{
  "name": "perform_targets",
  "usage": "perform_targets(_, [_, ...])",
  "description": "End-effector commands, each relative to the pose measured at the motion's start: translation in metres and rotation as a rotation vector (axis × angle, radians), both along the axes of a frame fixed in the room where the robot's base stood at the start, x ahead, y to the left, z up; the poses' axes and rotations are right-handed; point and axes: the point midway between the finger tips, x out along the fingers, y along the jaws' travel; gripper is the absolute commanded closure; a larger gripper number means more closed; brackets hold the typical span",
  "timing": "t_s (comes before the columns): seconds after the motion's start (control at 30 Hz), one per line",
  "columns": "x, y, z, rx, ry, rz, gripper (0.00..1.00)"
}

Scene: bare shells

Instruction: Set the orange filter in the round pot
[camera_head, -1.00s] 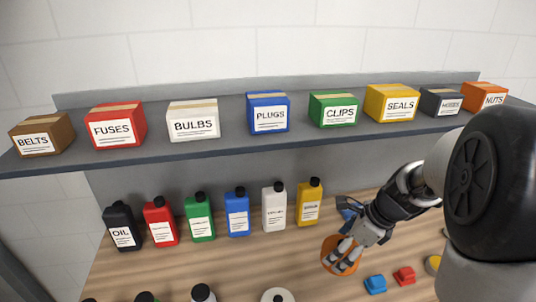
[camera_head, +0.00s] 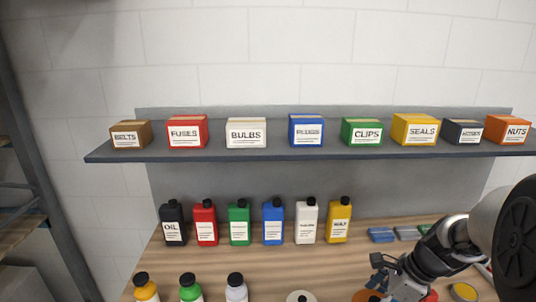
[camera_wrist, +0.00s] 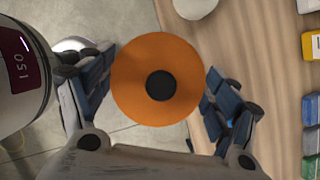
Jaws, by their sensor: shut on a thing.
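The orange filter (camera_wrist: 186,80) is a round disc with a dark centre, seen face-on in the wrist view. My gripper (camera_wrist: 160,76) is shut on it, with a finger at each side. In the head view my gripper (camera_head: 388,288) is at the bottom edge, and only part of the orange filter (camera_head: 366,296) shows. In the wrist view the filter is over the table's edge, with floor behind its left part. I cannot make out the round pot for sure; a pale rounded thing (camera_wrist: 72,45) is partly hidden behind the left finger.
The wooden table (camera_head: 240,262) holds a back row of coloured bottles (camera_head: 273,222) and several nearer bottles (camera_head: 188,288). A cream round thing (camera_head: 300,297) is left of my gripper. Blue blocks (camera_head: 381,235) lie at the back right. Labelled boxes (camera_head: 246,133) fill the shelf above.

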Motion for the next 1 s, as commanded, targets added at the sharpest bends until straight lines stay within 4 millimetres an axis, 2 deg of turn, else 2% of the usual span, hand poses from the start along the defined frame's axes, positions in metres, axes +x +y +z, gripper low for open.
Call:
perform_targets(0.17, [0.002,0.024,-0.023,0.004,0.004,0.340,0.45])
perform_targets(0.27, [0.002,0.042,-0.040,0.004,0.005,0.624,0.45])
perform_targets(0.5, [-0.003,0.085,-0.085,0.005,0.007,1.461,0.45])
perform_targets(0.6, [-0.005,0.096,-0.097,0.005,0.006,1.724,0.45])
perform_targets(0.7, [-0.005,0.102,-0.105,0.005,0.005,1.905,0.45])
perform_targets(0.8, [-0.006,0.105,-0.109,0.005,0.003,2.007,0.45])
perform_targets(1.0, [-0.006,0.105,-0.110,0.004,0.001,2.047,0.45])
